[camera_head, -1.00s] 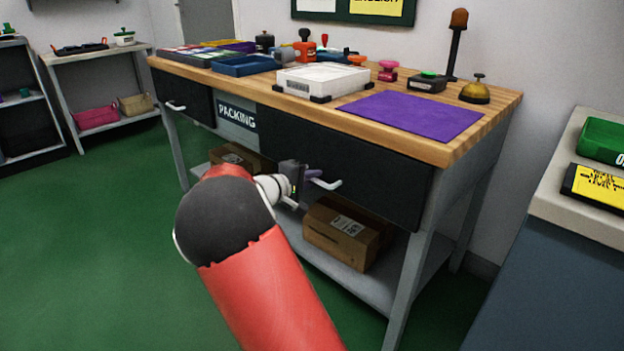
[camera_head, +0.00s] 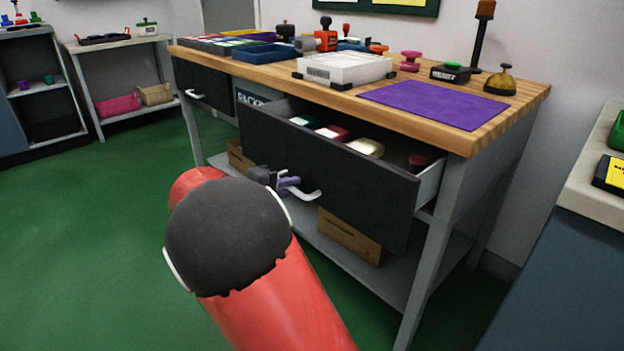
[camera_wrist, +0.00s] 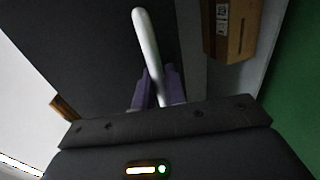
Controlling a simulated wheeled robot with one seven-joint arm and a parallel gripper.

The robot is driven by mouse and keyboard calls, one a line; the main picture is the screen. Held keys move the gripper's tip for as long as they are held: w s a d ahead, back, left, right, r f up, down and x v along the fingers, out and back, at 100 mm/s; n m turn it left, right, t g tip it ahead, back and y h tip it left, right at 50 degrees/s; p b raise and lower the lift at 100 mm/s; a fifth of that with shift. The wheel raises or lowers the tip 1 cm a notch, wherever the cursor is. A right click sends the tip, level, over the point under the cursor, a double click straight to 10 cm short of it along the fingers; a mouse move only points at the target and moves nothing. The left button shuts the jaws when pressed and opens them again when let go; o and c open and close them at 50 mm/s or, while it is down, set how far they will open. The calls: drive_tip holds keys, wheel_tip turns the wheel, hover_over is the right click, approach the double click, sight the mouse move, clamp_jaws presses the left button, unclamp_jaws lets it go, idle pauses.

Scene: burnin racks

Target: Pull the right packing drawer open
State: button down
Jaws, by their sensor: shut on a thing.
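The right packing drawer (camera_head: 355,190) has a dark front and stands pulled part way out of the packing bench. Several items show inside it, among them a red one (camera_head: 332,132) and a cream one (camera_head: 366,147). Its white bar handle (camera_head: 308,194) is on the front. My gripper (camera_head: 288,184) is shut on the handle. In the wrist view the purple fingers of my gripper (camera_wrist: 158,88) sit on both sides of the white handle (camera_wrist: 147,40). My red and black arm hides part of the area below the drawer's left end.
The left drawer (camera_head: 205,90) is closed. The wooden bench top (camera_head: 455,135) holds a purple mat (camera_head: 435,104), a white tray (camera_head: 345,68) and stamps. Cardboard boxes (camera_head: 350,238) sit on the lower shelf. A grey counter (camera_head: 585,170) stands at the right. Green floor is clear at left.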

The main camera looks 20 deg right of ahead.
drive_tip(key=f+v, duration=0.2)
drive_tip(key=v, duration=0.9)
drive_tip(key=shift+s+a+f, duration=0.2)
drive_tip(key=shift+a, duration=0.3)
drive_tip(key=c, duration=1.5)
unclamp_jaws()
drive_tip(key=shift+c, duration=0.2)
drive_tip(key=v, duration=0.7)
drive_tip(key=shift+a+p, duration=0.4)
drive_tip(key=shift+p, duration=0.05)
drive_tip(key=shift+s, duration=0.1)
